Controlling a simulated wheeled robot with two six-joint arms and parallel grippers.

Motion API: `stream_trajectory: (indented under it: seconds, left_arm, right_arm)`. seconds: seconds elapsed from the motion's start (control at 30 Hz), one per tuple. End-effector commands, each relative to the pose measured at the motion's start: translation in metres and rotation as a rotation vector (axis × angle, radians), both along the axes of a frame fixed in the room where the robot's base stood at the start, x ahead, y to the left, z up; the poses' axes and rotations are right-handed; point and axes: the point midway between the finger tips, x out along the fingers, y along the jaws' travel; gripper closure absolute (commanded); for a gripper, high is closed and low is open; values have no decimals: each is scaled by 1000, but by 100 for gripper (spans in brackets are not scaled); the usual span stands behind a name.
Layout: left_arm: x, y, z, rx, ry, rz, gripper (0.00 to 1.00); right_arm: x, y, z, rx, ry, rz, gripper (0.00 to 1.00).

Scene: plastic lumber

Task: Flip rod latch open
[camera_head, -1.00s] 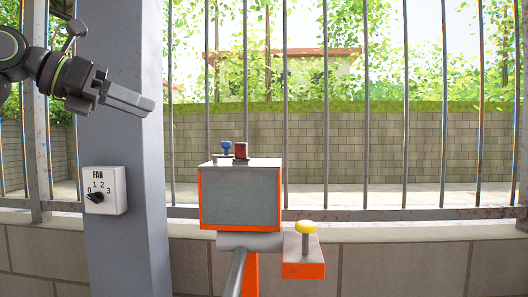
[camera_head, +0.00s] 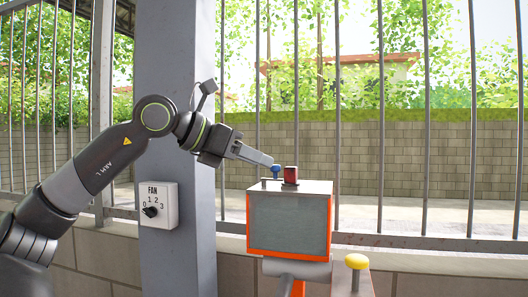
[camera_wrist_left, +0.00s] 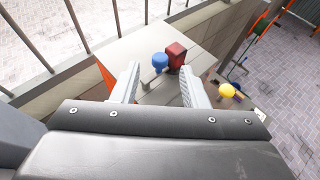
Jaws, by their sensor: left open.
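The latch parts sit on top of an orange-edged box with a grey front (camera_head: 290,225): a blue knob (camera_head: 276,171) and, just right of it, a red block (camera_head: 291,175). In the left wrist view the blue knob (camera_wrist_left: 160,62) and red block (camera_wrist_left: 176,54) stand close together on the box's light top (camera_wrist_left: 140,50). My left gripper (camera_head: 268,163) is open, its tips at the blue knob in the head view. In the wrist view its fingers (camera_wrist_left: 160,72) straddle the knob's line, the knob showing between the tips. Contact cannot be told. My right gripper is not in view.
A yellow knob (camera_head: 356,262) stands on a lower orange-edged block right of the box. A fan dial (camera_head: 157,206) is on the grey post (camera_head: 175,90), left of the box. A barred fence (camera_head: 380,130) runs behind. Space right of the box top is clear.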

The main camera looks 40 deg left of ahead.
Motion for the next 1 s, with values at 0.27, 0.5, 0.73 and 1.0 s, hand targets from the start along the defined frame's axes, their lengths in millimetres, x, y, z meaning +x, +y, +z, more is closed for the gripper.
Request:
stream_trajectory:
  seconds: [0.27,0.5,0.73,1.0]
  left_arm:
    - [22,-6,-8,0,1,0,60]
    - [25,-7,-11,-1,0,0,60]
    - [24,-7,-11,0,0,0,77]
    - [24,-7,-10,0,0,0,100]
  right_arm:
    - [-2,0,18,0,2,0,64]
    - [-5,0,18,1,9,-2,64]
    - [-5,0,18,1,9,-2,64]
    - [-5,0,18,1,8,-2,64]
